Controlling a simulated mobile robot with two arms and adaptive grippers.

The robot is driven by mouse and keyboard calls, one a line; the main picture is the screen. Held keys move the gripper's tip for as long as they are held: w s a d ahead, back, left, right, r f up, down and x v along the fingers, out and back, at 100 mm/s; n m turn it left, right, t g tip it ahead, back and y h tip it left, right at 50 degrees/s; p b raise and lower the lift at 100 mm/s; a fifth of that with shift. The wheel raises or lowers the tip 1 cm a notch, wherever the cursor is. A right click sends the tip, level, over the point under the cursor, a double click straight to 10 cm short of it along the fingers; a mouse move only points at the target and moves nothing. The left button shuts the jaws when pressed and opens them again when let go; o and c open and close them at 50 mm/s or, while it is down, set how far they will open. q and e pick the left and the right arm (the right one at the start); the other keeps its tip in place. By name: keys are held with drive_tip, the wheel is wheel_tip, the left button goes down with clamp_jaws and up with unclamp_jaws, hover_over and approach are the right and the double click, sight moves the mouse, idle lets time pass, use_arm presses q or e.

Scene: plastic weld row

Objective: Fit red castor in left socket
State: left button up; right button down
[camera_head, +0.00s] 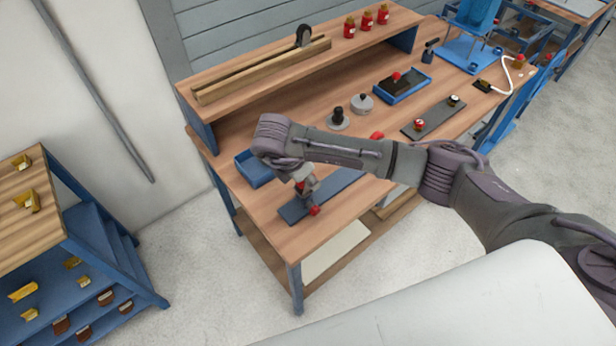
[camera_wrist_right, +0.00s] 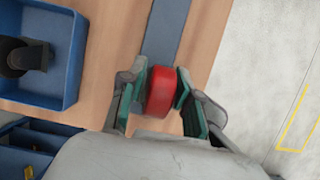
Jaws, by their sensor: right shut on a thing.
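My right gripper (camera_head: 309,192) is over the near left part of the bench, above a dark blue strip (camera_head: 345,183). In the right wrist view the gripper (camera_wrist_right: 160,100) is shut on the red castor (camera_wrist_right: 160,91), which sits between its green-lined fingers. The castor also shows as a small red spot in the head view (camera_head: 315,211). The blue strip (camera_wrist_right: 167,28) runs away beneath it in the wrist view. I cannot tell whether the castor touches the strip. No socket is clearly visible. My left gripper is not in view.
A blue tray (camera_head: 243,160) lies just left of my gripper; a dark part (camera_wrist_right: 30,58) is inside it. Another red piece (camera_head: 377,135) lies behind my forearm. A grey plate (camera_head: 435,118) with small knobs is to the right. A raised shelf (camera_head: 285,75) runs along the back.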

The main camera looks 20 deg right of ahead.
drive_tip(key=shift+f, duration=0.15)
idle(0.3)
drive_tip(key=shift+f+b, duration=0.65)
drive_tip(key=shift+b, duration=0.15)
drive_tip(key=shift+f+b, duration=0.45)
drive_tip(key=shift+b, duration=0.2)
idle(0.8)
drive_tip(key=shift+c, duration=1.6)
unclamp_jaws()
